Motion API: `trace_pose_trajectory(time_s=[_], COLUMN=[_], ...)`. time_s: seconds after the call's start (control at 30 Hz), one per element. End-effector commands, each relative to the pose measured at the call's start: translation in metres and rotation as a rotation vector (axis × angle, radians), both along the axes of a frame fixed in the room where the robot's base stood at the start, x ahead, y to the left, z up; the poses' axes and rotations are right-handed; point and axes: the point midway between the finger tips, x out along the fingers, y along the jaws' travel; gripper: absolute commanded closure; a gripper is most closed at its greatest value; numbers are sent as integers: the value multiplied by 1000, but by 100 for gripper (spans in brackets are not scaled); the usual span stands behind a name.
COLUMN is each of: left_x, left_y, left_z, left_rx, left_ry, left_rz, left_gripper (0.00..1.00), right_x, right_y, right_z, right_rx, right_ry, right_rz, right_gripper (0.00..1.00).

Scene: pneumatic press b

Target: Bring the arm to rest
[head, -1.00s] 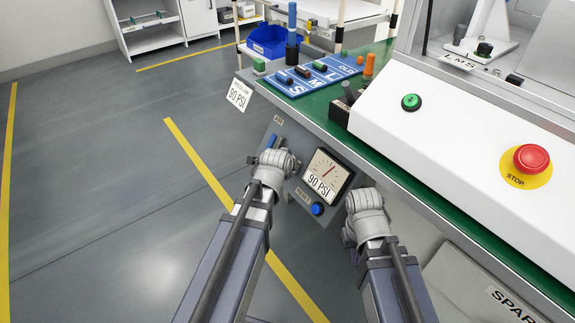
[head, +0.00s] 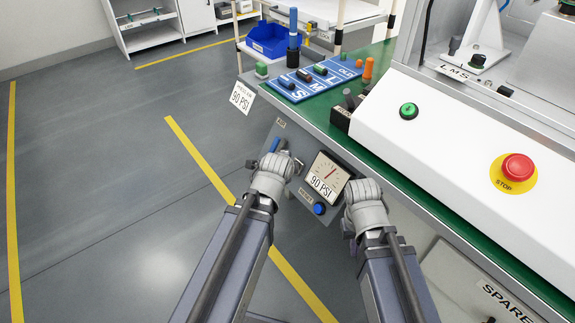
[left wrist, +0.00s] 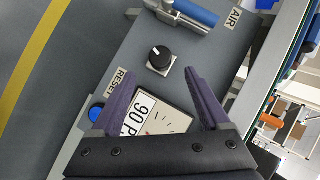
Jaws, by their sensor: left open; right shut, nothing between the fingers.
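My left arm reaches in from the lower left in the head view, its wrist (head: 270,182) in front of the grey air panel (head: 285,132). In the left wrist view my left gripper (left wrist: 157,76) is open and empty. A black knob (left wrist: 160,58) stands just beyond its fingertips, and I see no contact. The gauge marked 90 PSI (head: 327,176) shows to the right of the left wrist. My right gripper (head: 362,194) is shut and empty, right of the gauge; its fingers are largely hidden behind the wrist.
A blue reset button (head: 319,209) sits below the gauge. The green bench edge (head: 440,205) and white press console (head: 440,133), with a red stop button (head: 517,167), lie above and right of my right arm. Open floor (head: 90,180) with yellow lines lies left.

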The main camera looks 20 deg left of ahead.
Motion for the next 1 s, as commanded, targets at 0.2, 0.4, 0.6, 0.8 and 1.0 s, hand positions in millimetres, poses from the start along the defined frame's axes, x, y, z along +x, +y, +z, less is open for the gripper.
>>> trace_pose_trajectory(time_s=[0.2, 0.4, 0.6, 0.8, 1.0], left_x=[0, -14, -74, -132, -180], left_y=[0, -17, -65, -94, -110], left_z=[0, -13, -46, -61, -64], left_rx=[0, -81, -290, -363, -352], left_ry=[0, 77, 342, 529, 629], left_rz=[0, 67, 372, 697, 974], left_gripper=[21, 21, 21, 21, 21], right_x=[0, 0, 0, 0, 0], right_y=[0, 0, 0, 0, 0], right_z=[0, 0, 0, 0, 0], right_rx=[0, 0, 0, 0, 0], right_ry=[0, 0, 0, 0, 0], right_rz=[0, 0, 0, 0, 0], right_gripper=[100, 100, 100, 100, 100])
